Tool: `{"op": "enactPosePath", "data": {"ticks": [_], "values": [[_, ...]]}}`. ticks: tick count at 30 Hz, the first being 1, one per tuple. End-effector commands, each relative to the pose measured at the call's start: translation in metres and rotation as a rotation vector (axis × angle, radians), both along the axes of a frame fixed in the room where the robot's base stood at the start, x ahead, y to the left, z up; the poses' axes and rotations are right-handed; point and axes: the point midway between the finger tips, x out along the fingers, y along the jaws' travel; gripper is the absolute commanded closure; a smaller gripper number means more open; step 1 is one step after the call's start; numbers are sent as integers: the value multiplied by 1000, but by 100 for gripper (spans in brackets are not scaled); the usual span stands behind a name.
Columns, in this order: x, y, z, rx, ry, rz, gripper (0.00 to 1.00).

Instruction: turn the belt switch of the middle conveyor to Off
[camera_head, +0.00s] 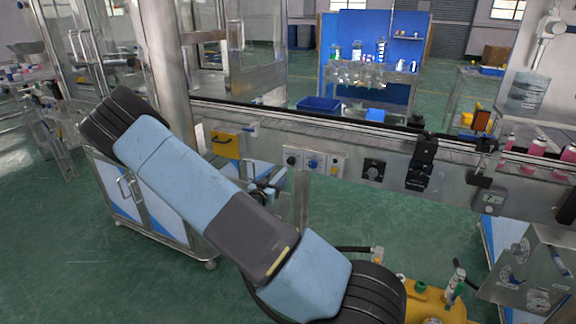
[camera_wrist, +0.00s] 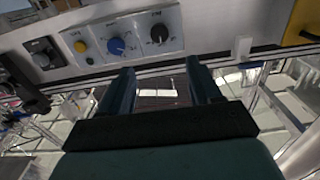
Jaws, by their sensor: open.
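The middle conveyor (camera_head: 380,200) runs across the head view, with controls on its front side. A grey panel holds a black knob (camera_head: 291,159), a blue knob (camera_head: 313,162) and a yellow button (camera_head: 334,169). A separate black rotary switch (camera_head: 374,170) sits to their right. In the wrist view the order is reversed: black knob (camera_wrist: 159,33), blue knob (camera_wrist: 116,46), yellow button (camera_wrist: 80,47), black switch (camera_wrist: 42,52). The labels are too small to read, so I cannot tell which is the belt switch. My gripper (camera_wrist: 161,82) is open and empty, its fingertips below the panel.
A yellow box (camera_head: 226,143) with a handle is mounted left of the panel; its edge shows in the wrist view (camera_wrist: 304,20). A black bracketed device (camera_head: 422,160) is right of the black switch. A steel column (camera_head: 165,60) stands left. Pink cans (camera_head: 537,148) are at right.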

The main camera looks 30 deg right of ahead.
Motion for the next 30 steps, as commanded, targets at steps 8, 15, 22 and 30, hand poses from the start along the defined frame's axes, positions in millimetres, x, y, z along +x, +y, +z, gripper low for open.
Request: {"op": "enactPosePath", "data": {"ticks": [8,15,22,30], "values": [[19,-27,0,-4,-2,-4,37],[46,-60,0,-4,0,-3,37],[68,-89,0,-3,0,-2,37],[83,-106,0,-1,0,0,37]]}}
